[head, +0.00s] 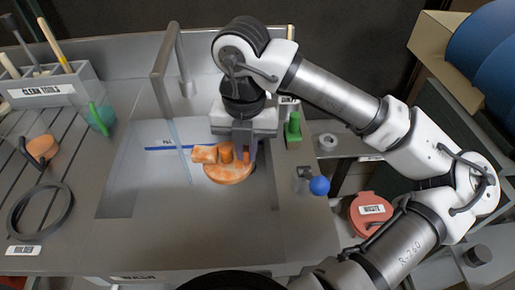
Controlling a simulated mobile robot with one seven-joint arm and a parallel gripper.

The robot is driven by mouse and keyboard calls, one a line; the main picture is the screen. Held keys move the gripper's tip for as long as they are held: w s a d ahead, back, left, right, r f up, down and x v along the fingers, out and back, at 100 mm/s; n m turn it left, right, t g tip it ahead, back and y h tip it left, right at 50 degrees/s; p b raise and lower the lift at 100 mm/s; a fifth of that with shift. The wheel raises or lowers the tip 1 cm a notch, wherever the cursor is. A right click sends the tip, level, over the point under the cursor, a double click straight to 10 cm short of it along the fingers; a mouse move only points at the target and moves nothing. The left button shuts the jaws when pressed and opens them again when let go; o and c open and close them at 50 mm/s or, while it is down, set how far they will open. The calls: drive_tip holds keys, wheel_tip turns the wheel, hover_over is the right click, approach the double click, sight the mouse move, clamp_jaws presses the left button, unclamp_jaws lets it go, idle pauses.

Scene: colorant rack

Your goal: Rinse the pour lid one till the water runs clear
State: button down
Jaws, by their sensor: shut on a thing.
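The orange pour lid (229,171) is in the sink basin (130,196), toward its right side. It has a round body with a raised spout and knob, and pale patches on its surface. My gripper (236,150) points down into the basin and is shut on the lid; its fingertips are partly hidden behind the lid. A thin bluish stream of water (180,152) falls from the tall grey faucet (162,72) to the left of the lid. The stream and the lid look apart.
A blue-knobbed lever (319,186) stands right of the basin. Left are a ring (38,211), another orange lid (41,149) and a CLEAN TOOLS holder (45,92) with brushes. A green bottle (294,127) is behind right. A red WASTE bin (371,214) stands right, below the counter.

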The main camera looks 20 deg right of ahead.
drive_tip(key=w+a, duration=0.2)
drive_tip(key=w, duration=0.1)
drive_tip(key=shift+w+a+f+p, duration=0.2)
drive_tip(key=shift+a+f+p, duration=0.05)
drive_tip(key=shift+f+p, duration=0.15)
drive_tip(key=shift+w+a+f+b, duration=0.35)
drive_tip(key=shift+w+a+b, duration=0.1)
drive_tip(key=shift+w, duration=0.25)
drive_tip(key=shift+w+a+f+b, duration=0.1)
drive_tip(key=shift+w+a+b, duration=0.15)
drive_tip(key=shift+w+a, duration=0.25)
drive_tip(key=shift+w+a+f+b, duration=0.1)
drive_tip(key=shift+w+a+b, duration=0.2)
drive_tip(key=shift+w, duration=0.35)
drive_tip(key=shift+d, duration=0.1)
drive_tip(key=shift+d+b, duration=0.35)
drive_tip(key=shift+d, duration=0.2)
drive_tip(key=shift+a, duration=0.15)
drive_tip(key=shift+a+b, duration=0.3)
drive_tip(key=shift+a, duration=0.2)
drive_tip(key=shift+r, duration=0.1)
drive_tip(key=shift+d, duration=0.2)
